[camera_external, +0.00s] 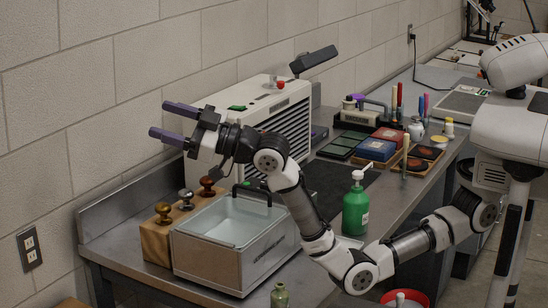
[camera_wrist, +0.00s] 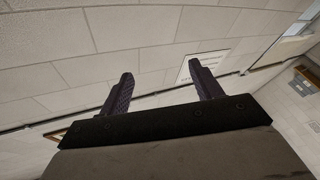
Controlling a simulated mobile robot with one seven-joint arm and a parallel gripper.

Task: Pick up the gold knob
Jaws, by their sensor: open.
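The gold knob (camera_external: 163,209) stands at the near end of a wooden block (camera_external: 155,241) on the metal bench, in the external view. Behind it on the same block stand a silver knob (camera_external: 186,197) and a reddish-brown knob (camera_external: 207,184). My gripper (camera_external: 160,119) is open and empty, well above the knobs, with its purple fingers pointing left toward the wall. In the wrist view my gripper (camera_wrist: 160,70) shows two spread dark fingers against the block wall. No knob shows in the wrist view.
A metal basin (camera_external: 232,258) of clear liquid sits right beside the block. A white machine (camera_external: 262,118) stands behind, near the wall. A green pump bottle (camera_external: 356,208) stands right of the basin. Coloured ink pads (camera_external: 376,150) lie farther back. The bench's raised edge (camera_external: 125,200) runs along the wall.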

